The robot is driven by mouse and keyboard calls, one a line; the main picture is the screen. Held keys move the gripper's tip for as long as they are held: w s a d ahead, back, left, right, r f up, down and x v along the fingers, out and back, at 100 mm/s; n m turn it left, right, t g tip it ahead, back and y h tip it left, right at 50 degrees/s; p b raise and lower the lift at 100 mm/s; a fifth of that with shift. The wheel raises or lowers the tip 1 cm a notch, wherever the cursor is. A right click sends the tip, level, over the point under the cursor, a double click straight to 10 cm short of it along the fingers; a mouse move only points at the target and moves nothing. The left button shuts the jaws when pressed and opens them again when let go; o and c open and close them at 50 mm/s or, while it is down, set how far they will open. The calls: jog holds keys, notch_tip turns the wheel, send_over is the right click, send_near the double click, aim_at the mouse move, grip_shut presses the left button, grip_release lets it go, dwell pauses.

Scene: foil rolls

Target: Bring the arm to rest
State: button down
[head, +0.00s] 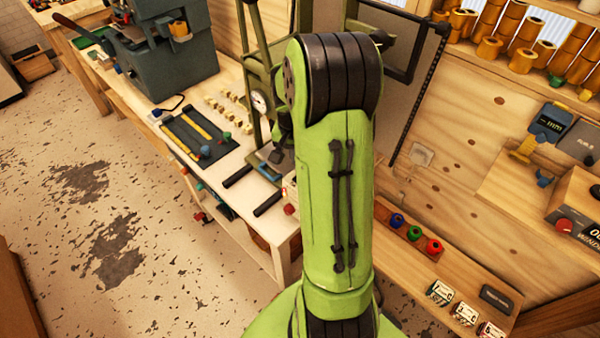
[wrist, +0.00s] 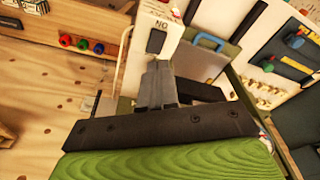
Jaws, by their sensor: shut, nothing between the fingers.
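My green arm rises through the middle of the head view and hides part of the bench behind it. My gripper (wrist: 157,84) shows in the wrist view, its grey fingers together with nothing between them. In the wrist view the fingers stand in front of a white panel and a frame-like machine on the bench.
A white bench (head: 228,160) holds a dark grey machine (head: 172,55) and a black mat (head: 199,137). Shelves with several foil rolls (head: 490,48) are at the upper right. Red, green and blue spools (head: 414,233) sit at the right. Floor at left is clear.

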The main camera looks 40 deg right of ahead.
jog(key=shift+f, duration=0.1)
jog(key=s+a+r+n+t, duration=0.1)
jog(key=s+a+r+n, duration=0.15)
jog(key=a+r, duration=0.4)
jog(key=s+a+r+n+t, duration=0.1)
jog(key=s+a+r+n, duration=0.15)
jog(key=a+r, duration=0.4)
jog(key=s+a+r+n+t+y, duration=0.1)
jog(key=s+a+r+n+t, duration=0.1)
jog(key=s+a+n, duration=0.4)
jog(key=s+a, duration=0.4)
jog(key=shift+s+r+n+t+y, duration=0.15)
jog(key=shift+s+n+t+y, duration=0.1)
jog(key=shift+n+t+y, duration=0.05)
